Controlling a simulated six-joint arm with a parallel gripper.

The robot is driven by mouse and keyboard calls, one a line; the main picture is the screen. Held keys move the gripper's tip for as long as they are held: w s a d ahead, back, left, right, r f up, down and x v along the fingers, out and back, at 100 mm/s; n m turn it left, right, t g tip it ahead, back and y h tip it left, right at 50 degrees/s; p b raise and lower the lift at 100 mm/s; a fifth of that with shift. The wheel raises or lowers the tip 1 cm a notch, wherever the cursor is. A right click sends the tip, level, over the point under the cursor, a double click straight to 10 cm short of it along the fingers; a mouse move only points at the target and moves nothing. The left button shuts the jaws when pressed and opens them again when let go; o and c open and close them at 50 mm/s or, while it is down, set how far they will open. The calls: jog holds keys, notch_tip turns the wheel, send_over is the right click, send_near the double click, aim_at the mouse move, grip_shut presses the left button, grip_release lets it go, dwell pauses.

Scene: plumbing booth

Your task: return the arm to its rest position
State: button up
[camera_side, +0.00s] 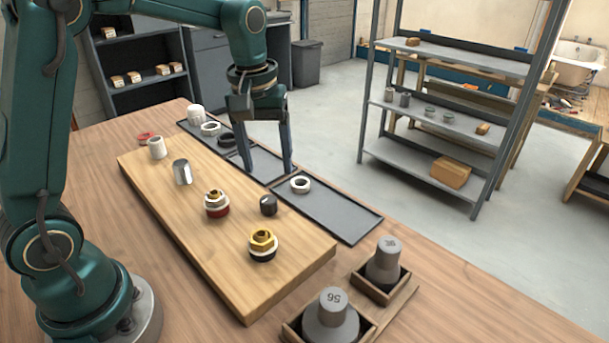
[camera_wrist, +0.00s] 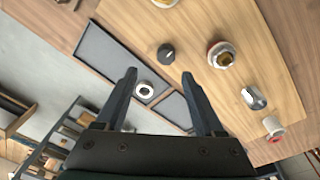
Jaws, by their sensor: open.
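My gripper (camera_side: 268,165) hangs from the raised arm above the dark trays behind the wooden board, fingers pointing down. Its two fingers are apart and nothing is between them in the side view. In the wrist view my gripper (camera_wrist: 160,75) also shows spread fingers. A white ring (camera_wrist: 145,90) lies on a tray beyond them, and it also shows in the side view (camera_side: 300,185). Whether the fingertips touch the trays cannot be told.
The board (camera_side: 180,225) bears brass fittings (camera_side: 262,243), (camera_side: 216,202), a black cap (camera_side: 268,205), a metal cylinder (camera_side: 181,172) and a white cup (camera_side: 157,148). Grey weights (camera_side: 331,316), (camera_side: 383,262) stand in wooden holders in front. The tray (camera_side: 335,217) is mostly bare.

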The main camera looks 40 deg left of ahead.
jog(key=s+d+r+m+t, duration=0.3)
jog(key=s+r, duration=0.3)
jog(key=s, duration=0.2)
jog(key=s+d+f+m+t, duration=0.1)
jog(key=s+f+m, duration=0.2)
jog(key=s, duration=0.4)
jog(key=shift+d+f+m, duration=0.15)
jog(key=shift+f+m, duration=0.05)
jog(key=shift+m, duration=0.6)
